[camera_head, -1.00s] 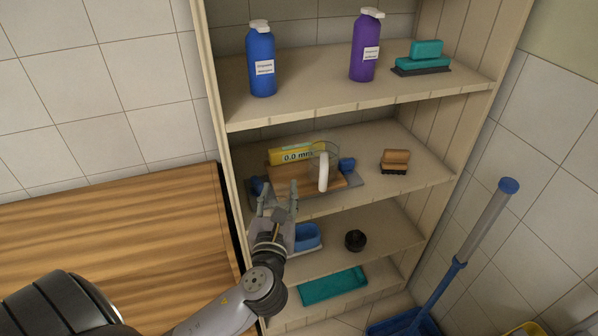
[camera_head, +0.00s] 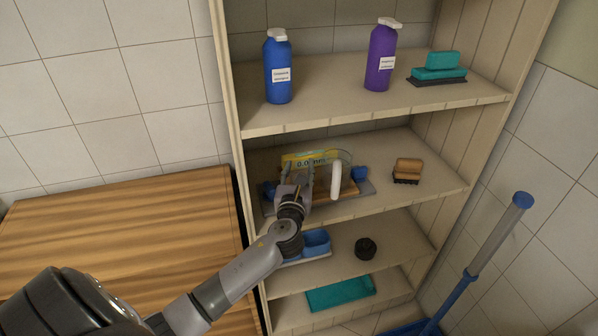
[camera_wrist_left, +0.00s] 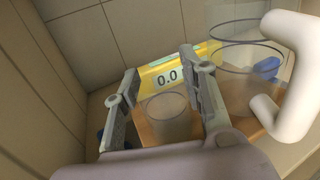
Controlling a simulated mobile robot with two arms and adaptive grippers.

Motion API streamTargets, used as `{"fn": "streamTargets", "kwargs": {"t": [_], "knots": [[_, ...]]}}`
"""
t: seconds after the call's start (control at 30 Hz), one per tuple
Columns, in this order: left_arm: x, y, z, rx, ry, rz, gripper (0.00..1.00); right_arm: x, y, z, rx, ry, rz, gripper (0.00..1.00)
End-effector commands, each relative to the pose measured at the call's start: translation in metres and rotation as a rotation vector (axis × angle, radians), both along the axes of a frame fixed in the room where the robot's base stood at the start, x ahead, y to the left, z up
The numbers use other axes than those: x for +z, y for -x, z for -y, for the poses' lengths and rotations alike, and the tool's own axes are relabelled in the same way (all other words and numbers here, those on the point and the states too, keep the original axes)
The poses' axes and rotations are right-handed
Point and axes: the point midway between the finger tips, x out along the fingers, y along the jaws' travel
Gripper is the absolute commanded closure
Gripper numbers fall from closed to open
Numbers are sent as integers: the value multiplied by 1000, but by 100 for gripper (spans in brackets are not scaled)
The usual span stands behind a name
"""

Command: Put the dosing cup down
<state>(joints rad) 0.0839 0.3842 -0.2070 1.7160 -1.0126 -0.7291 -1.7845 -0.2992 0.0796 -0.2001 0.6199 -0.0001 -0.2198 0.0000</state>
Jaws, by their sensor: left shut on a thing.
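The dosing cup (camera_wrist_left: 168,118), small and clear, shows between my left gripper's fingers in the left wrist view. My left gripper (camera_head: 297,180) is shut on it, over the wooden board on the middle shelf. The cup is hard to make out in the head view. A clear measuring jug with a white handle (camera_head: 336,180) stands just right of the gripper; it also shows at the right of the wrist view (camera_wrist_left: 292,75). My right gripper is in neither view.
A yellow device reading 0.0 (camera_wrist_left: 165,77) stands behind the cup. A brown brush (camera_head: 408,168) is on the shelf's right. Blue (camera_head: 278,75) and purple (camera_head: 380,62) bottles are above. Bare shelf (camera_head: 440,180) shows at the right.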

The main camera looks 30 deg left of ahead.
Motion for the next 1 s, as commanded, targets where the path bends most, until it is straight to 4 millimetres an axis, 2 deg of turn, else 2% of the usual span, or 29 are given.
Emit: {"fn": "streamTargets", "kwargs": {"t": [0.33,0.37,0.63,1.0], "knots": [[-3,0,0,0,0,1,89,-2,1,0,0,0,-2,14],[-4,0,0,0,0,1,61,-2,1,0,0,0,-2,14],[-3,0,0,0,0,1,43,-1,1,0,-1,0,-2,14],[2,0,0,0,0,2,42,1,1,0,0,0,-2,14]]}}
